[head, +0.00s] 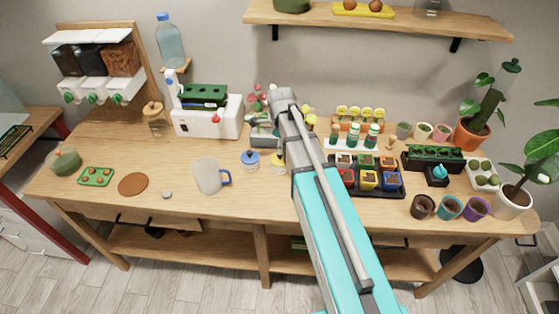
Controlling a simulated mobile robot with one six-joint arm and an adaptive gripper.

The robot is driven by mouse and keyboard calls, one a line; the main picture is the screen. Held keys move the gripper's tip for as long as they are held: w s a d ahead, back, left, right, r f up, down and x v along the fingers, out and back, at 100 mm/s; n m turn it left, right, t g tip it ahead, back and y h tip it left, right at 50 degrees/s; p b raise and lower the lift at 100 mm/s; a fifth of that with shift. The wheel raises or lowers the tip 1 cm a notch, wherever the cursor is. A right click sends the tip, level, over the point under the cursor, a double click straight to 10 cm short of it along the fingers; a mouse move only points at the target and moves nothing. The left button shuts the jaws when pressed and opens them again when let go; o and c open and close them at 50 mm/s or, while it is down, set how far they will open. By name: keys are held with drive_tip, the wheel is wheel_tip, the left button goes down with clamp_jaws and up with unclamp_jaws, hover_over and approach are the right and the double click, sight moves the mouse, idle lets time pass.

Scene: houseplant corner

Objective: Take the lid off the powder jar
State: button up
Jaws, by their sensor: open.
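A taller clear jar with a round wooden top (153,112) stands farther left, by the white machine. I cannot tell which of these is the powder jar. All three lids appear seated on their jars. My arm reaches up from the lower right across the bench, its grey end above the back edge. My gripper's fingers do not show; they are hidden behind the arm.
A white machine (207,123) is behind. A black tray of coloured pots (393,193) and several potted plants fill the right.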

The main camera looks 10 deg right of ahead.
sight(280, 158)
drive_tip(key=shift+a+f+b, duration=0.15)
drive_tip(key=shift+f+b, duration=2.05)
drive_tip(key=shift+f, duration=0.2)
drive_tip(key=c, duration=1)
